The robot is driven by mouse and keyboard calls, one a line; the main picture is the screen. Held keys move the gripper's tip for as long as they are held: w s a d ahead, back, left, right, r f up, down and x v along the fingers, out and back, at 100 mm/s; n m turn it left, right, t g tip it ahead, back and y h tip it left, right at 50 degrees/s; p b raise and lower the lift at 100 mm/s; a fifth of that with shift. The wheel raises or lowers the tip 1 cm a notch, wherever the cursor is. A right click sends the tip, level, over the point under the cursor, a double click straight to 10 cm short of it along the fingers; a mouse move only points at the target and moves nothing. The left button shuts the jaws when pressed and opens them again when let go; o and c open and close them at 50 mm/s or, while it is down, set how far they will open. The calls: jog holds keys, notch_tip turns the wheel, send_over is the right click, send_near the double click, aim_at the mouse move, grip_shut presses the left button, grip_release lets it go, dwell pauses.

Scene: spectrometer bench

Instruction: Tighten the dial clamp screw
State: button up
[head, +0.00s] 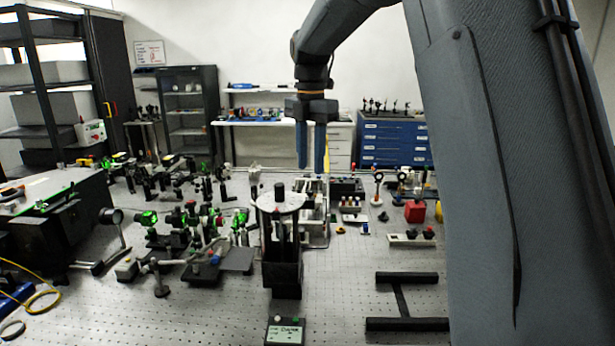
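A spectrometer-like stand with a pale round dial plate (290,203) stands upright near the middle of the bench. A dark cylindrical post or knob (279,190) rises from the plate. I cannot tell which small part is the dial clamp screw. My gripper (311,166) points down above and slightly right of the dial, seemingly behind it. Its two blue-grey fingers are apart with a narrow gap, and nothing shows between them. It does not appear to touch the stand.
Black optics mounts (180,240) crowd the bench left of the dial. A dark box (60,215) stands far left. A red container (415,211) and small knobbed parts are at right. A black H-shaped frame (405,325) lies front right. Perforated bench top (340,280) between is clear.

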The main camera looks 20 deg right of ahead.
aim_at(310, 191)
jog(key=shift+w+r, duration=0.15)
jog(key=shift+w, duration=0.05)
jog(key=shift+f, duration=0.3)
jog(key=shift+f+p, duration=1.6)
jog(key=shift+f, duration=1.9)
grip_shut()
